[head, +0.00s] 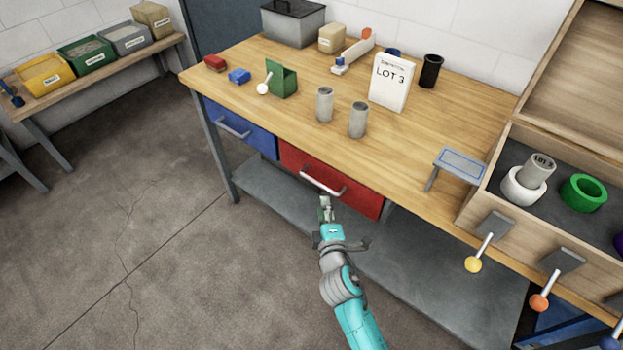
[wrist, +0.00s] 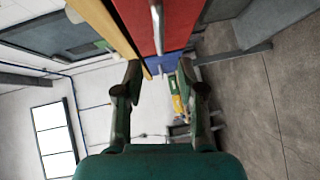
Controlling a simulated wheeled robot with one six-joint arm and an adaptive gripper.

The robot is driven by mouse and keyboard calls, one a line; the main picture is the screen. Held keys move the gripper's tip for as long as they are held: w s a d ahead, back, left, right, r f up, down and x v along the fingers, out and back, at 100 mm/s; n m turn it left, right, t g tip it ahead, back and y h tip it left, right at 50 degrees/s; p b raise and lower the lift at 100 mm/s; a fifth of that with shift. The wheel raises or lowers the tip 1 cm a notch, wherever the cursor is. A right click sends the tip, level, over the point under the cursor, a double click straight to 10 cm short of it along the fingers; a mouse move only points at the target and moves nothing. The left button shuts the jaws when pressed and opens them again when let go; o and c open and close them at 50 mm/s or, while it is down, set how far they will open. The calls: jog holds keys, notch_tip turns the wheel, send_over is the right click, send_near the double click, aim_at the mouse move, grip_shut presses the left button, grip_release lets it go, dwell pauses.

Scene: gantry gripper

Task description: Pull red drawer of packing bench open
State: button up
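The packing bench (head: 235,62) has a wooden top with a red drawer (head: 357,198) under its front edge. The drawer front looks flush with the bench, and a pale bar handle (head: 323,182) runs across it. My gripper (head: 325,200) is just below and in front of this handle in the head view. In the wrist view my gripper (wrist: 159,71) has its two fingers spread apart with nothing between the tips. The red drawer (wrist: 140,22) and its handle (wrist: 157,28) show ahead, beyond the fingertips. Contact with the handle is not visible.
A blue drawer (head: 240,130) is left of the red one. A grey lower shelf (head: 420,273) lies beneath. A wooden box with levers (head: 475,262) stands at the right. Grey cups (head: 325,105) and a LOT 3 sign (head: 389,82) are on top. The floor at left is clear.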

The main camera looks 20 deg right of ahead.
aim_at(319, 184)
jog(key=w, duration=0.3)
jog(key=w+d+f, duration=0.1)
jog(key=w, duration=0.6)
jog(key=shift+d+f, duration=0.2)
jog(key=shift+d, duration=0.05)
grip_shut()
